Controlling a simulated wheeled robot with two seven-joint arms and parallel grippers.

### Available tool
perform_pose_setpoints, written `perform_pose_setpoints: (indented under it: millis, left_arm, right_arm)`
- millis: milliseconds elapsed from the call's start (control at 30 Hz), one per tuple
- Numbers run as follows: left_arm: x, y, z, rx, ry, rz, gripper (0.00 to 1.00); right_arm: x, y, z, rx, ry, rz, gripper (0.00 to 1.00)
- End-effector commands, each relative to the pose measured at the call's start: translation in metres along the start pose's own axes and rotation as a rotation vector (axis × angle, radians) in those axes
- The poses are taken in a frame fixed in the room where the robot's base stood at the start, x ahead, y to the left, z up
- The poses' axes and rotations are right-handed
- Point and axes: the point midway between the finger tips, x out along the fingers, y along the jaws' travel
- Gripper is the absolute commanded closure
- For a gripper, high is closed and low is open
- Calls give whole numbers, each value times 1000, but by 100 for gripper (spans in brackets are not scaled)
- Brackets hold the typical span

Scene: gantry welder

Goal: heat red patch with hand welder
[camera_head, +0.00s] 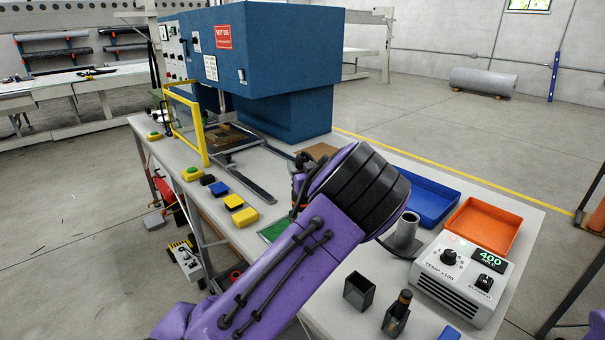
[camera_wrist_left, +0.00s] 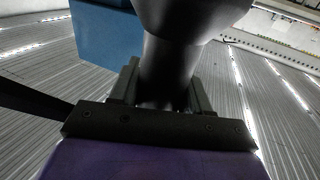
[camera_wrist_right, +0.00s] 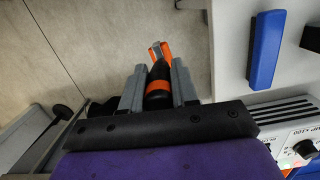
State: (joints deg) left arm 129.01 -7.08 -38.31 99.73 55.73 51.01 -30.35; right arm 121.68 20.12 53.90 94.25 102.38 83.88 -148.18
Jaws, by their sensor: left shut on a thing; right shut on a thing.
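My left gripper (camera_wrist_left: 160,88) is shut on a thick, dark, tapering body that looks like the hand welder (camera_wrist_left: 185,30); its far end is out of the left wrist view. In the head view the black-ringed purple arm hides most of this gripper. My right gripper (camera_wrist_right: 158,84) is shut on a slim black and orange tool (camera_wrist_right: 159,72) with a forked orange end, over the floor beside the bench. The heater control box (camera_head: 464,276) with TEMP and BLOWER knobs shows 400. I cannot make out the red patch; my left arm covers the middle of the bench.
A grey cylindrical holder (camera_head: 405,230), dark square cup (camera_head: 359,291) and dark bottle-like item (camera_head: 397,313) stand near the arm. Blue (camera_head: 425,192) and orange (camera_head: 482,228) trays lie behind. The big blue machine (camera_head: 282,75) and its yellow frame (camera_head: 185,125) fill the bench's far end.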

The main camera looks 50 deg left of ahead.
Motion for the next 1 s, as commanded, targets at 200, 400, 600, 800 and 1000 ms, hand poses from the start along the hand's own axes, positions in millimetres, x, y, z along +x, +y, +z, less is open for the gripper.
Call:
perform_pose_setpoints:
  millis: [200,400,600,800,1000]
  left_arm:
    - [0,0,-2,-2,4,0,100]
    - [0,0,-10,-3,4,0,100]
    - [0,0,-34,-3,4,0,100]
    - [0,0,-55,-3,4,0,100]
    - [0,0,-74,-4,4,0,100]
  right_arm:
    - [0,0,0,0,0,0,100]
    - [-8,0,1,0,1,0,100]
    - [-30,0,4,0,0,0,100]
    - [-49,0,6,0,0,0,100]
    - [-56,0,7,0,0,0,100]
